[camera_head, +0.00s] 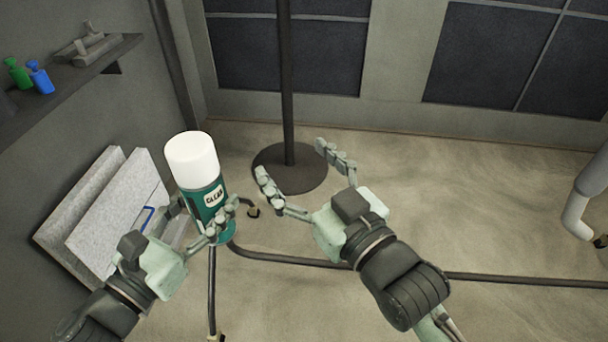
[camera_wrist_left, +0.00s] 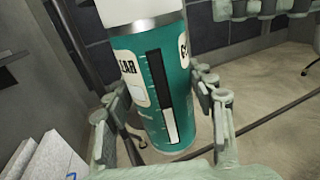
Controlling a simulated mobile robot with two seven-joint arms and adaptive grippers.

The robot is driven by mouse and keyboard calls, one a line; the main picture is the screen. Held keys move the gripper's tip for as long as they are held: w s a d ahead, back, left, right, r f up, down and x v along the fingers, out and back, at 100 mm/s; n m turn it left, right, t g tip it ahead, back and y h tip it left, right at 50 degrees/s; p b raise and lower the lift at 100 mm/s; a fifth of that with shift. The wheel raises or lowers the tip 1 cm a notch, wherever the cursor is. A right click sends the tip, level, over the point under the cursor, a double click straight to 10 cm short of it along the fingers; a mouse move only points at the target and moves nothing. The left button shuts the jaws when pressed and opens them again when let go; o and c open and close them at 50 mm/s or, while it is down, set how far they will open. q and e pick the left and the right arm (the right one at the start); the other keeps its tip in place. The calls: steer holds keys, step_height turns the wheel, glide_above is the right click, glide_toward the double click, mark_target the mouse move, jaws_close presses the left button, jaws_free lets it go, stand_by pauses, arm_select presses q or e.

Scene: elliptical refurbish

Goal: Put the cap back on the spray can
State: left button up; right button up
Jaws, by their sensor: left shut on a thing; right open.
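My left gripper (camera_head: 200,226) is shut on the teal spray can (camera_head: 208,208), holding it upright with a slight tilt above the floor. The can has a label and a white cap (camera_head: 191,160) sitting on its top end. In the left wrist view the can (camera_wrist_left: 160,90) stands between the fingers of my left gripper (camera_wrist_left: 165,120), and the lower part of the white cap (camera_wrist_left: 138,12) shows at the top edge. My right gripper (camera_head: 293,172) is open and empty, to the right of the can and apart from it.
A dark pole on a round base (camera_head: 290,168) stands behind my right gripper. A wall shelf (camera_head: 75,78) at upper left holds a green bottle (camera_head: 17,74) and a blue bottle (camera_head: 40,77). Pale panels (camera_head: 115,215) lean at left. A dark pipe (camera_head: 500,279) crosses the floor.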

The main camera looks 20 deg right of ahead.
steer(key=shift+s+d+f+m+g, duration=0.2)
steer(key=shift+s+d+f, duration=0.1)
steer(key=shift+f, duration=0.25)
steer(key=shift+s+d+f+m+g, duration=0.15)
steer(key=shift+s+f+m+g, duration=0.1)
steer(key=shift+f, duration=0.25)
arm_select(q)
steer(key=shift+w+r, duration=0.1)
